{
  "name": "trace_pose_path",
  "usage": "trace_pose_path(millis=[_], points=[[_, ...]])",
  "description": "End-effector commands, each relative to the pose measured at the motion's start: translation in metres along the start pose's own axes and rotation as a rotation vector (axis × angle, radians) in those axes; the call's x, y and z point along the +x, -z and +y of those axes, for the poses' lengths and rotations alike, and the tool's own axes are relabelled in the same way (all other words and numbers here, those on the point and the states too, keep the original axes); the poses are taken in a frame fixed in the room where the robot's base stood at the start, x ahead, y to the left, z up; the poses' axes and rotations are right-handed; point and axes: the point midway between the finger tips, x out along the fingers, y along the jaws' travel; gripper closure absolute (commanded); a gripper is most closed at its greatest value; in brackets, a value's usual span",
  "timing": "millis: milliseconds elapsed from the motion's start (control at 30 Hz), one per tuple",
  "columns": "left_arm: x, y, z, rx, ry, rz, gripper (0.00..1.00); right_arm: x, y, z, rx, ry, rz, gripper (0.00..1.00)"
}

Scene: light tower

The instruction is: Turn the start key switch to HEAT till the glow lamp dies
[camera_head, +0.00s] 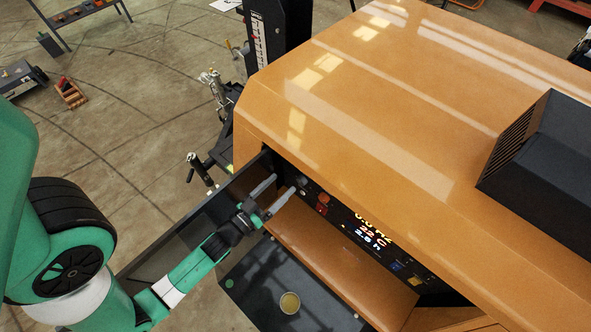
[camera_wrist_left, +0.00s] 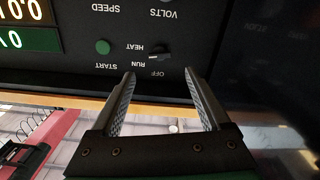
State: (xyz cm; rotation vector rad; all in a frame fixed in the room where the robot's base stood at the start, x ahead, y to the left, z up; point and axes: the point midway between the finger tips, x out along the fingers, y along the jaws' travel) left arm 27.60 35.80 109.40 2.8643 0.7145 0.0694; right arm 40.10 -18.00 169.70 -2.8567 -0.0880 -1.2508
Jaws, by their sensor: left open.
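The start key switch (camera_wrist_left: 160,50) is a small dark knob on the black control panel (camera_wrist_left: 225,22), seen upside down in the left wrist view. The labels OFF, RUN, HEAT and START surround it and a green START button (camera_wrist_left: 103,47). A light mark shows on the knob; I cannot tell for sure which position it points to. My left gripper (camera_wrist_left: 159,74) is open and empty, its fingertips either side of the switch's line and apart from it. In the head view the left gripper (camera_head: 281,186) is at the panel's left end.
The orange housing (camera_head: 350,110) overhangs the lit panel displays (camera_head: 372,229). A dark open door (camera_head: 185,232) stands left of the opening, close to my left arm. An orange ledge (camera_head: 335,260) lies below the panel. A dark flat surface (camera_head: 255,275) bears a round tan item (camera_head: 290,303).

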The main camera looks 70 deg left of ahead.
Motion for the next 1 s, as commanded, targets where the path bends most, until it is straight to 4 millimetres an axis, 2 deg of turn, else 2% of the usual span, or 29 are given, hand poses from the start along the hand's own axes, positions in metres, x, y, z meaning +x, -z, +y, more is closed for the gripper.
trace_pose_path(millis=[100, 300, 433, 667, 1000], points=[[0.029, 0.001, 0.001, 0.0, -0.002, 0.004, 0.2, -0.001, -0.001, 0.0, 0.0, 0.0, 0.0, 1.0], [0.063, 0.001, 0.0, -0.001, -0.001, 0.002, 0.2, -0.002, -0.002, 0.0, 0.0, 0.0, 0.0, 1.0], [0.071, 0.0, 0.0, -0.001, 0.0, 0.0, 0.2, -0.002, -0.002, 0.0, 0.0, 0.0, 0.0, 1.0], [0.072, 0.0, 0.0, -0.001, 0.001, -0.001, 0.2, -0.002, -0.002, 0.0, 0.0, 0.0, 0.0, 1.0], [0.072, 0.001, 0.0, -0.001, 0.001, 0.0, 0.79, -0.002, -0.002, 0.0, 0.0, 0.0, 0.0, 1.0]])
